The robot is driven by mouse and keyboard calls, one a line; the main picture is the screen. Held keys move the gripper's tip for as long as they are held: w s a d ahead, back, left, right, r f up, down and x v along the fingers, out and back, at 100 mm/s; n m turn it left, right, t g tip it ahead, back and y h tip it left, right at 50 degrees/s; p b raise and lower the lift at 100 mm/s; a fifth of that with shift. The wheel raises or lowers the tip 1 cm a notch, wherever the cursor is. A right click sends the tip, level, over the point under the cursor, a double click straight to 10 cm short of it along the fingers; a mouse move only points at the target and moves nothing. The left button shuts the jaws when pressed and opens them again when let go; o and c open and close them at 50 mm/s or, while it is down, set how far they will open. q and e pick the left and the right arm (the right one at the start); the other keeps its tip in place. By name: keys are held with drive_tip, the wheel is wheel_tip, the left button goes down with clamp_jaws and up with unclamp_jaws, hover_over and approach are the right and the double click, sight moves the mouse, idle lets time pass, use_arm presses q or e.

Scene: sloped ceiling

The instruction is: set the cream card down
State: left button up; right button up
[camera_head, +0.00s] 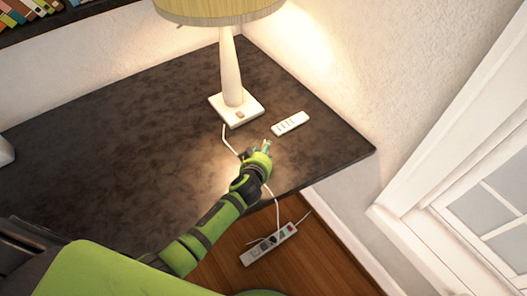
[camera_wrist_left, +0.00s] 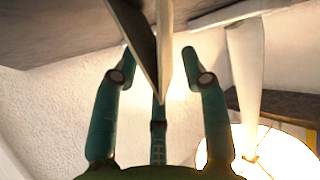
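My left gripper (camera_head: 265,148) is low over the desk (camera_head: 110,120), near its front edge and in front of the lamp. In the left wrist view, two teal fingers (camera_wrist_left: 160,55) stand apart to left and right, with a third finger in the middle behind. A flat, folded-looking card (camera_wrist_left: 165,45) lies between them, with a cream side and a dark shaded side. Its lower tip overlaps the middle finger. A small gap shows beside the right fingertip; whether any finger presses on the card is unclear. I cannot make the card out in the head view. My right gripper is not in view.
A lamp (camera_head: 231,75) stands behind the gripper, its cord (camera_head: 229,141) running toward it. A white remote-like item (camera_head: 290,123) lies just right. A power strip (camera_head: 268,243) is on the floor.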

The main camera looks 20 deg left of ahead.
use_arm(q)
drive_tip(key=shift+w+a, duration=0.1)
drive_tip(key=v, duration=1.2)
drive_tip(key=shift+b, duration=0.3)
